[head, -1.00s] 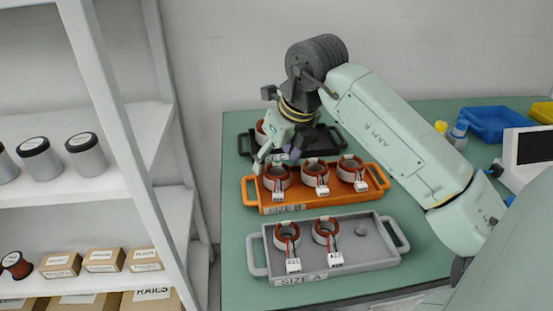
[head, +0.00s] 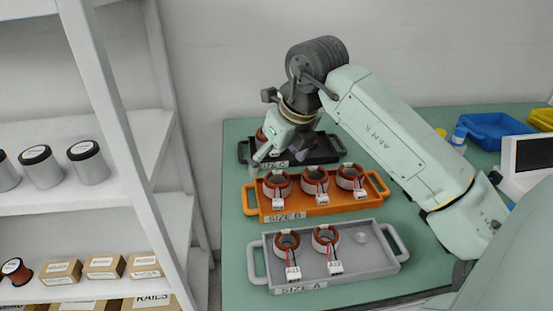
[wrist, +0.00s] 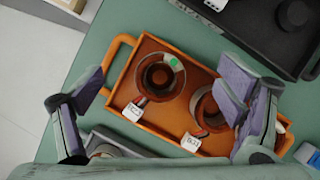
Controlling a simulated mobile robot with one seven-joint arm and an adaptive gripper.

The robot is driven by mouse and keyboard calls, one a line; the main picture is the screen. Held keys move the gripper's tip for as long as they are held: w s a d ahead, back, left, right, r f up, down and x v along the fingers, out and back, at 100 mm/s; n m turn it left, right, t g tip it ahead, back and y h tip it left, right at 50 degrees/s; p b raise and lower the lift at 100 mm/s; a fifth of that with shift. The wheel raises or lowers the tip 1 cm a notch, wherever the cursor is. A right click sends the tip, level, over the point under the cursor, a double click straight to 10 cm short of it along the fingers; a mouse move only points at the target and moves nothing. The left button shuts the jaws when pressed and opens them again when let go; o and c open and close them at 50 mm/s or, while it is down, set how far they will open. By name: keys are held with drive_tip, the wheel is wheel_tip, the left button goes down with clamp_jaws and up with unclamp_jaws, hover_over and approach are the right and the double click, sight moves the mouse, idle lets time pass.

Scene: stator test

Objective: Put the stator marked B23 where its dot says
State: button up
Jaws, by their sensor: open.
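In the wrist view, the left stator (wrist: 160,76) in the orange tray (wrist: 150,125) has a copper ring, a green dot on its rim and a white tag that seems to read B23, though small. It also shows in the head view (head: 277,184) at the tray's left end. Two more stators (head: 315,181) (head: 351,176) stand beside it. My gripper (wrist: 160,88) is open and empty above the orange tray, its fingers on either side of the dotted stator in the picture. In the head view my gripper (head: 262,158) hangs near the tray's far left.
A grey tray (head: 375,262), labelled SIZE A, holds two stators and a bare round spot at its right. A black tray (head: 322,156) lies behind, partly hidden by my arm; a stator and black post show there. Blue (head: 490,128) and yellow bins stand at right.

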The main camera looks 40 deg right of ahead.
drive_tip(key=v, duration=1.2)
drive_tip(key=shift+r, duration=0.1)
idle(0.6)
